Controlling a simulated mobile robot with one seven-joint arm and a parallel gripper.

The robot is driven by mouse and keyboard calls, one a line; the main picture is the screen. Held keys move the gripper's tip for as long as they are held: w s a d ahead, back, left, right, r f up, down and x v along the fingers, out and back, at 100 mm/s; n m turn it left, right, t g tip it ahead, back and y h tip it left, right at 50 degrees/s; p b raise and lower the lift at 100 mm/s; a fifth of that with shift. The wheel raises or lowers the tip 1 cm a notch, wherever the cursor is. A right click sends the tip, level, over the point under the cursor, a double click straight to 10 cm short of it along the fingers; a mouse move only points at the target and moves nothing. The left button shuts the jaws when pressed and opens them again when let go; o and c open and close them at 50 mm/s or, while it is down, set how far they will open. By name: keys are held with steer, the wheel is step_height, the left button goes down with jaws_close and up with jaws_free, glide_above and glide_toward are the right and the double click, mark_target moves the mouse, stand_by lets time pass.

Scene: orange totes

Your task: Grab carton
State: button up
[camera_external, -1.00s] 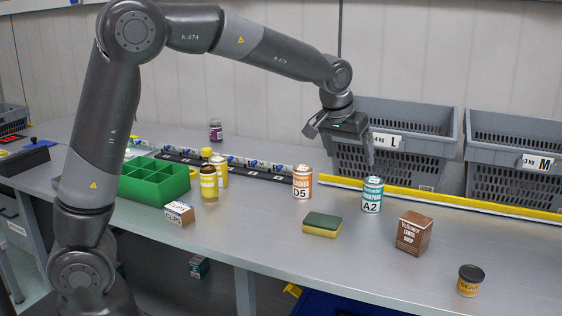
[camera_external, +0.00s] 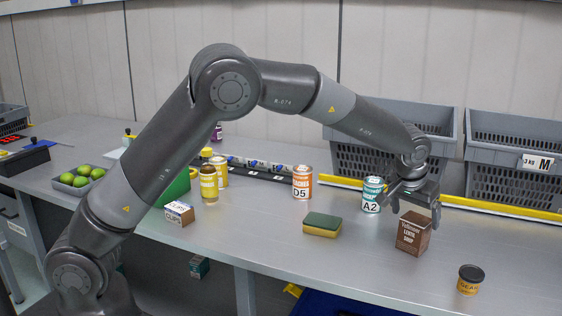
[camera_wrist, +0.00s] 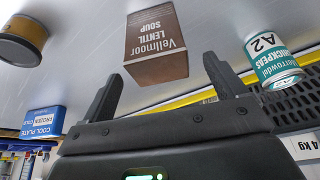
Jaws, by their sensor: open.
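The brown carton labelled Vellmoor lentil soup (camera_external: 413,235) stands upright on the grey bench at the right. It also shows in the wrist view (camera_wrist: 156,45), just beyond my fingertips and roughly between them. My gripper (camera_external: 415,212) is open and empty, above and close to the carton's top in the external view. In the wrist view the two fingers (camera_wrist: 162,80) are spread apart with nothing between them. I cannot tell whether a finger touches the carton.
A teal-labelled A2 can (camera_external: 371,194) stands close behind left of the carton. A small dark-lidded jar (camera_external: 470,279) stands front right. A green and yellow sponge (camera_external: 322,225) lies to the left. Grey crates (camera_external: 515,150) and a yellow edge strip (camera_external: 480,205) are behind.

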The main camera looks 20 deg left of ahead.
mark_target(417, 218)
steer(key=x, duration=0.5)
steer(key=shift+w+d, duration=0.1)
steer(key=shift+c, duration=0.3)
steer(key=c, duration=1.2)
steer(key=shift+r, duration=0.15)
